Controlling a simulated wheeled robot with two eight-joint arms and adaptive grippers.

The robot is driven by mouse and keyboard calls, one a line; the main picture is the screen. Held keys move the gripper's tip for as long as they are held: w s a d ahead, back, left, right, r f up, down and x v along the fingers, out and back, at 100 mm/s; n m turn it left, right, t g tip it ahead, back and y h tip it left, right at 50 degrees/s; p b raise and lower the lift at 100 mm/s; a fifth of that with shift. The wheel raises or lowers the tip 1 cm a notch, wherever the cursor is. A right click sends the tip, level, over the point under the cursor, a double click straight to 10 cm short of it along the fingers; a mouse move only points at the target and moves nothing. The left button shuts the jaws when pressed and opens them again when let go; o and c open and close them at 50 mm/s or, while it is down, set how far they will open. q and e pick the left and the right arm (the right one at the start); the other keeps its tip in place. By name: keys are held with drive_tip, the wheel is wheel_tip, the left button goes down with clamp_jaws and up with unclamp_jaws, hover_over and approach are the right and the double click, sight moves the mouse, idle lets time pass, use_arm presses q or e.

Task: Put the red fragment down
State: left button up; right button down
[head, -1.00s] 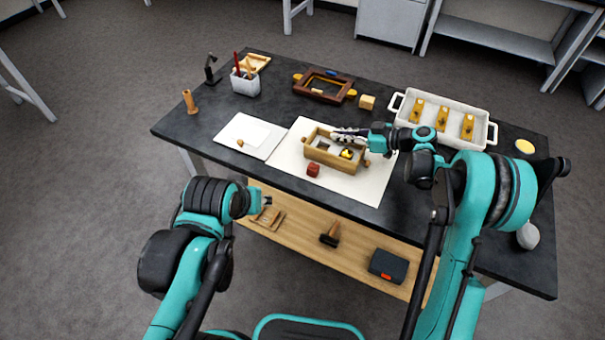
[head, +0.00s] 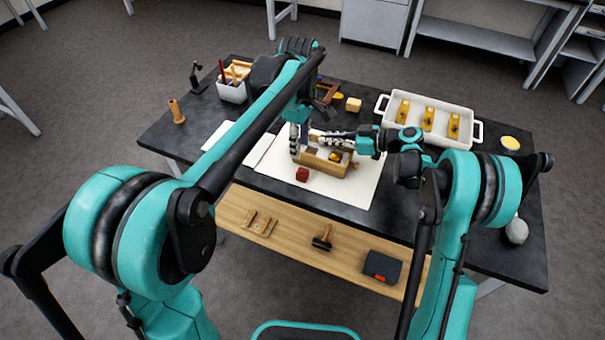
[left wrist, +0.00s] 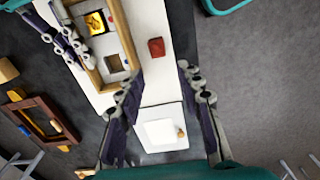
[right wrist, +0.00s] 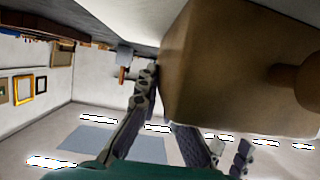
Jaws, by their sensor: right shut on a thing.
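The red fragment (head: 302,174) lies on the white sheet (head: 365,190), in front of the wooden box and apart from it. It also shows in the left wrist view (left wrist: 156,47), with no finger touching it. My left gripper (head: 297,150) is over the table by the box's left end; its fingers are spread and empty in the left wrist view (left wrist: 158,85). The wooden box (head: 322,165) has a knob on its end and a yellow piece (left wrist: 97,22) in one compartment. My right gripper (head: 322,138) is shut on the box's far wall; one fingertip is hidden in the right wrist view.
A white board (left wrist: 162,132) with a small knob lies left of the sheet. A brown frame (left wrist: 40,120) lies behind the box. A white tray (head: 477,130) with several yellow pieces stands at back right.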

sight(303, 170)
use_arm(q)
drive_tip(key=f, duration=1.2)
drive_tip(key=shift+w+d, duration=0.2)
drive_tip(key=shift+d, duration=0.1)
clamp_jaws()
drive_tip(key=shift+r, duration=0.1)
wheel_tip(303, 170, up, 10)
drive_tip(key=shift+f, duration=0.1)
idle(0.4)
